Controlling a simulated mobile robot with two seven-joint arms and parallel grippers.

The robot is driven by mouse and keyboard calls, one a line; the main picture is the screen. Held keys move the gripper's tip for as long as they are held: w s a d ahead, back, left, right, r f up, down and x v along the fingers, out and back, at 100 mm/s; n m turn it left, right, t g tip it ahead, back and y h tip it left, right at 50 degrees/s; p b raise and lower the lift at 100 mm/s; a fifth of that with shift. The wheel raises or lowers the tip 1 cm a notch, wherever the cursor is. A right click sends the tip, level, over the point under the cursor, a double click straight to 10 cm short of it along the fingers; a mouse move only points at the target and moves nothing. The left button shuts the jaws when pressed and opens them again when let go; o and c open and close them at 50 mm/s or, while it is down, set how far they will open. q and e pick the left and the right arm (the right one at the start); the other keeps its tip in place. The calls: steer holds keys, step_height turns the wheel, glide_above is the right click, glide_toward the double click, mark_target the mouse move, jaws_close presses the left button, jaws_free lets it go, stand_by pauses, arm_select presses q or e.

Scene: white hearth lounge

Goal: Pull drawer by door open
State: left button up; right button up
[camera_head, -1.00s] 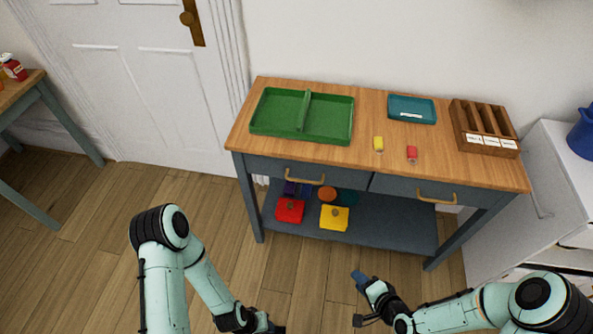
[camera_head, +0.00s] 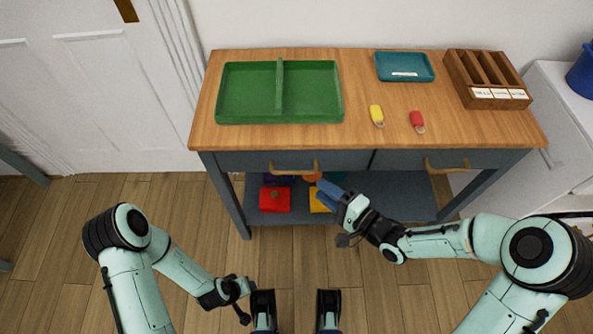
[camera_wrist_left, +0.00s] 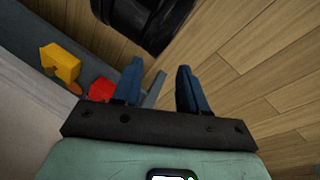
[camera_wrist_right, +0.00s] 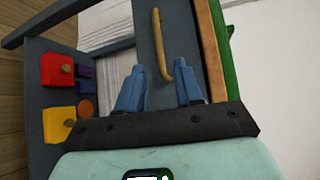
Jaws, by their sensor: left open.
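The drawer by the door (camera_head: 240,161) is the left one in the grey-blue table. It looks shut, and its brass bar handle (camera_head: 295,168) is on its front. My right gripper (camera_head: 328,190) is just in front of and slightly right of that handle. In the right wrist view the handle (camera_wrist_right: 160,45) lies ahead, running lengthwise between the lines of the fingers. The right gripper (camera_wrist_right: 160,90) is open and empty, apart from the handle. My left gripper (camera_wrist_left: 159,85) is open and empty in the left wrist view, low over the floor; its fingers are unclear in the head view.
The tabletop holds a green divided tray (camera_head: 232,90), a teal tray (camera_head: 404,67), yellow (camera_head: 376,113) and red (camera_head: 417,120) tags and a wooden sorter (camera_head: 462,78). A red box (camera_head: 275,200) sits on the lower shelf. The right drawer (camera_head: 400,160) is shut. Floor in front is clear.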

mark_target(298, 173)
steer(key=b+x, duration=0.2)
steer(key=x, duration=0.7)
steer(key=shift+w+a+f, duration=0.1)
steer(key=shift+a+f, duration=0.05)
arm_select(q)
steer(key=shift+y, duration=0.3)
steer(key=f, duration=0.1)
steer(key=w+a+f, duration=0.1)
steer(key=a+f, duration=0.1)
steer(key=shift+w+f, duration=0.25)
steer(key=shift+f, duration=0.1)
arm_select(e)
steer(key=shift+w+a, duration=0.2)
steer(key=shift+w, duration=0.05)
steer(key=shift+c, duration=0.3)
jaws_close()
